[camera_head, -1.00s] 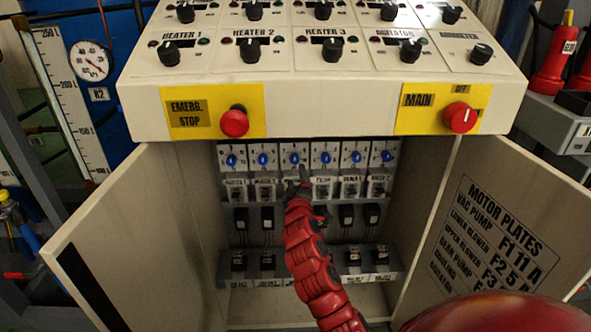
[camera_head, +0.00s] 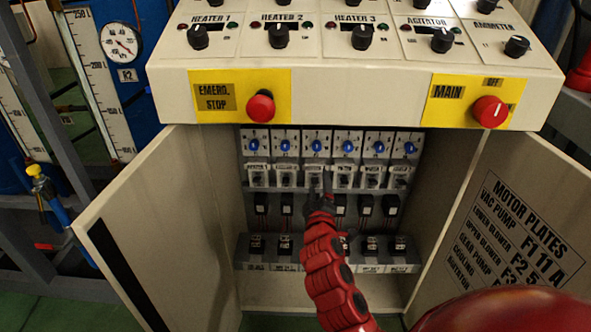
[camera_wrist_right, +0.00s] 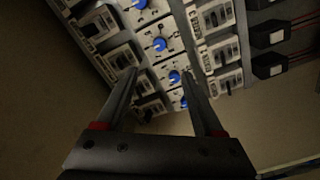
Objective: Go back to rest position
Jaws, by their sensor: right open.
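My right gripper (camera_head: 321,196) reaches into the open control cabinet, in front of the rows of breakers. In the right wrist view its two fingers (camera_wrist_right: 165,95) are apart with nothing held between them. The fingers point at a row of switches with blue knobs (camera_wrist_right: 174,77). My red right arm (camera_head: 335,275) comes up from the lower right and covers part of the lower rows. Whether the fingertips touch the panel cannot be told. My left gripper is not in view.
The cabinet's left door (camera_head: 150,235) and right door (camera_head: 505,215) with the motor plates list stand open on both sides of my arm. The console above carries an emergency stop button (camera_head: 260,106) and a main switch (camera_head: 490,112). A pressure gauge (camera_head: 121,42) stands at the left.

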